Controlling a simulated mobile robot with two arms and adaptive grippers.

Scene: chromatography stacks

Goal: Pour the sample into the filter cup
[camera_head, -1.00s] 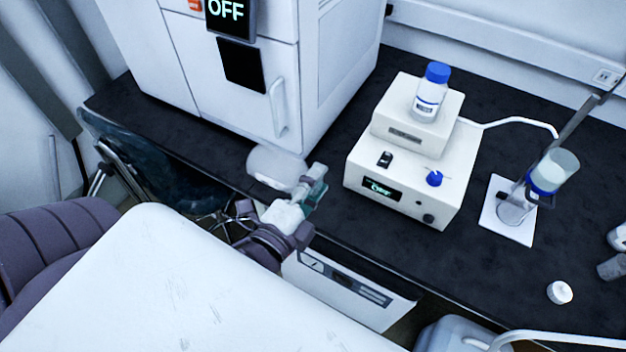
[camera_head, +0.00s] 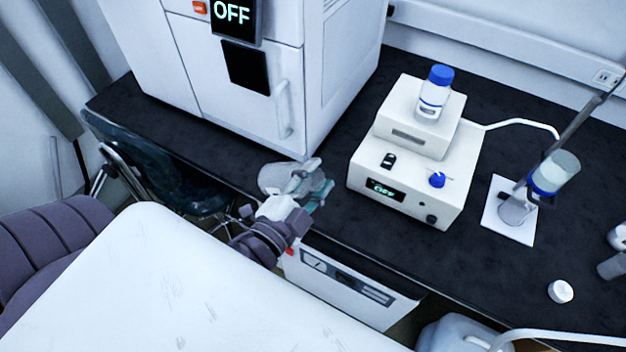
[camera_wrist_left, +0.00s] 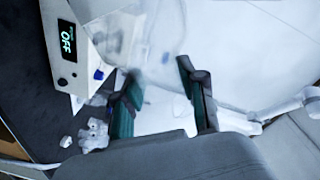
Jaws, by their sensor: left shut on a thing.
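My left gripper (camera_head: 308,188) is shut on a clear, see-through container (camera_head: 274,179) beside the bench's front edge. In the left wrist view the container (camera_wrist_left: 150,40) is blurred, beyond the two dark green fingers of the left gripper (camera_wrist_left: 155,78). I cannot make out its contents. The filter cup (camera_head: 561,165) stands at the right of the bench, held by a blue collar (camera_head: 543,184) above a clear flask (camera_head: 514,209). The gripper and container are well to the left of the cup, with the pump box between.
A white box with an OFF display (camera_head: 400,196) carries a blue-capped bottle (camera_head: 434,95). A white hose (camera_head: 505,123) runs from it toward the filter stand (camera_head: 575,122). A white cap (camera_head: 560,291) lies at the front right. A large white cabinet (camera_head: 350,70) stands behind the gripper.

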